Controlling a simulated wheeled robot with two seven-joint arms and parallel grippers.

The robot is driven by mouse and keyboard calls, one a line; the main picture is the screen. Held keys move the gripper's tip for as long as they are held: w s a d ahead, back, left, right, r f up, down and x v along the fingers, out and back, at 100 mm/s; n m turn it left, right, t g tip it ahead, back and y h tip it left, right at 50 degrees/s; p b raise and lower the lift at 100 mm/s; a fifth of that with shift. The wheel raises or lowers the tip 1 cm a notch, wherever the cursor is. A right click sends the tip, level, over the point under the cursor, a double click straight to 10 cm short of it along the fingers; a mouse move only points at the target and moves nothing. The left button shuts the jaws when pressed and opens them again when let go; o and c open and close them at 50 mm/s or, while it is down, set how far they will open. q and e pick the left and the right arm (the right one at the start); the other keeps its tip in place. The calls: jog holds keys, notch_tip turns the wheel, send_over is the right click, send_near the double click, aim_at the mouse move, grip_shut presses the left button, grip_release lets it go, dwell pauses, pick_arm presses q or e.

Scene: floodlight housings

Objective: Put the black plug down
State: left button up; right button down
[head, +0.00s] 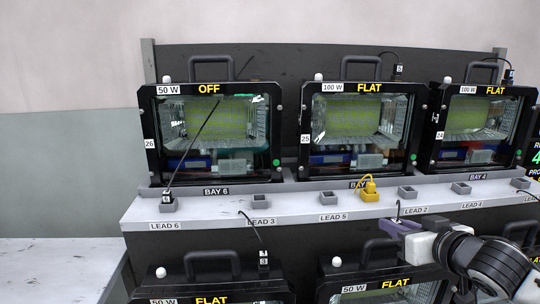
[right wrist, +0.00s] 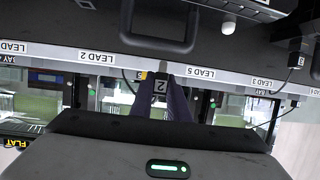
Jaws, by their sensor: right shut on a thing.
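The black plug (right wrist: 160,87), with a white "2" label, is between the purple fingers of my right gripper (right wrist: 161,95) in the right wrist view. My right gripper (head: 389,226) is shut on it. In the head view the gripper is at the front edge of the grey shelf, by the LEAD 2 label (head: 415,210). The plug itself is mostly hidden there. A thin black cord (head: 398,207) shows just above the fingers. I cannot tell whether the plug touches the shelf. My left gripper is not in view.
Grey sockets (head: 261,201) line the shelf (head: 230,212). Another black plug (head: 263,258) hangs below LEAD 3. Floodlight housings (head: 208,135) stand behind and below.

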jog(key=s+a+r+m+h, duration=0.1)
jog(key=s+a+r, duration=0.2)
jog(key=s, duration=0.3)
jog(key=s+a+r+h, duration=0.1)
jog(key=s+a+r, duration=0.2)
jog(key=s, duration=0.4)
jog(key=shift+a+r+m, duration=0.2)
jog(key=shift+a+m, duration=0.2)
jog(key=shift+a, duration=0.5)
